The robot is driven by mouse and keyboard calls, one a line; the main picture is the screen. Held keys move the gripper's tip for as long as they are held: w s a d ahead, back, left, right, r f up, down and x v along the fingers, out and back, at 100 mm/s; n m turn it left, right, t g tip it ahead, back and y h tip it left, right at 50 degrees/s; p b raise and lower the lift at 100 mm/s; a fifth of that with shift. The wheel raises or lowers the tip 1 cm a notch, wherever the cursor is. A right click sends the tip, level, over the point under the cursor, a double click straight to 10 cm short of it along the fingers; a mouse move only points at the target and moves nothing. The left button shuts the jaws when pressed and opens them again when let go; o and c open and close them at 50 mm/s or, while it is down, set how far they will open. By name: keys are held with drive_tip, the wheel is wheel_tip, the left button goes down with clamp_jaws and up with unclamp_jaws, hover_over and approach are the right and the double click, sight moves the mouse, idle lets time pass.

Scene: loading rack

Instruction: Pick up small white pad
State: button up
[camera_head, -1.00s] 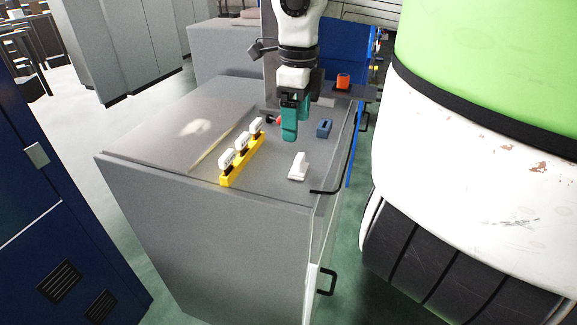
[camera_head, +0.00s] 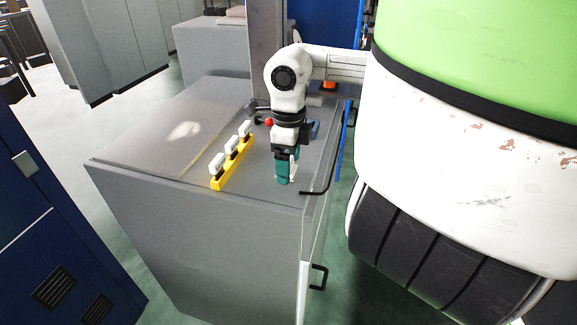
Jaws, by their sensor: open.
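The small white pad (camera_head: 293,175) lies on the grey cabinet top, near its front right edge. It is mostly hidden behind my gripper, and only a sliver shows beside the teal fingers. My gripper (camera_head: 287,170) points down at the pad with its fingers open. I cannot tell whether the pad is between the fingers or whether they touch it.
A yellow rack (camera_head: 217,185) with three white upright pieces stands left of my gripper. A blue block (camera_head: 315,129) and a red knob (camera_head: 269,122) are behind. A black handle (camera_head: 322,188) is at the right edge. The cabinet top's left side is clear.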

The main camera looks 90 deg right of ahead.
drive_tip(key=c, duration=1.1)
drive_tip(key=shift+c, duration=0.2)
drive_tip(key=shift+r, duration=0.5)
wheel_tip(320, 180, up, 2)
drive_tip(key=shift+r+b, duration=0.1)
drive_tip(key=shift+b, duration=0.3)
drive_tip(key=s+a+r+b, duration=0.3)
drive_tip(key=s+a+r, duration=0.6)
drive_tip(key=a, duration=0.1)
drive_tip(key=shift+s+a+r+b, duration=0.2)
drive_tip(key=shift+s+r+b, duration=0.05)
drive_tip(key=shift+r+b, duration=0.15)
